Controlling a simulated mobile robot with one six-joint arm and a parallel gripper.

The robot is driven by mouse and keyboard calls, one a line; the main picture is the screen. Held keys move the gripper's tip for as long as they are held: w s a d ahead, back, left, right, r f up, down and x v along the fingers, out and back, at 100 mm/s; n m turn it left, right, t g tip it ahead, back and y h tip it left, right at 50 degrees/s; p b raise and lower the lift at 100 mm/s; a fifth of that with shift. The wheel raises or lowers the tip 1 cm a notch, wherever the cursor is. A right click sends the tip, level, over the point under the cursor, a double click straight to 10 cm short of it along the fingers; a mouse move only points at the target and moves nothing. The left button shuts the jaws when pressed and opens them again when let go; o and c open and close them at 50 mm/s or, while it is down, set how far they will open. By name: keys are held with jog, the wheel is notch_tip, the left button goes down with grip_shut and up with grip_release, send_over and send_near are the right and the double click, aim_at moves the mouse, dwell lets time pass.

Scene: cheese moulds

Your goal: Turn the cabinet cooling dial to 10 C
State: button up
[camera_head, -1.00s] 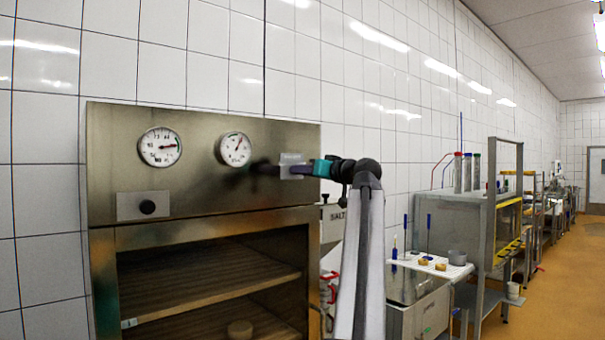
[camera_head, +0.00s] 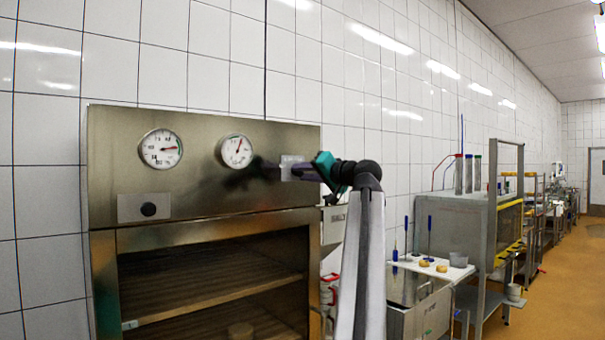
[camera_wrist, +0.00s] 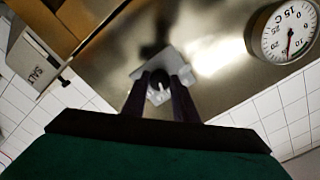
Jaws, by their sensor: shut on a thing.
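The metal cabinet (camera_head: 205,200) stands against the tiled wall. On its front panel are a left round gauge (camera_head: 161,148) and a right round gauge (camera_head: 237,151). The right part of the panel carries a pale dial plate (camera_head: 291,160), also seen in the wrist view (camera_wrist: 178,62). My gripper (camera_wrist: 160,80) is shut on the small dark dial knob (camera_wrist: 158,86) in front of this plate. The fingers hide much of the knob, and I cannot read its setting. A thermometer gauge (camera_wrist: 287,32) marked C shows at upper right in the wrist view.
A second black knob (camera_head: 148,209) sits on a plate at the panel's lower left. Below is an open shelf space (camera_head: 210,270). A SALT box (camera_wrist: 37,68) is beside the cabinet. A steel bench with a white tray (camera_head: 434,266) stands right of my arm.

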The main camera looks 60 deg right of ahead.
jog(key=shift+w+r, duration=0.1)
jog(key=shift+r, duration=0.25)
jog(key=o, duration=1.1)
jog(key=shift+w+f, duration=0.15)
jog(key=shift+w, duration=0.05)
jog(key=shift+c, duration=0.2)
jog(key=shift+s, duration=0.15)
jog(key=shift+f, duration=0.15)
jog(key=b+v, duration=0.3)
jog(key=v, duration=1.1)
jog(key=shift+b, duration=0.35)
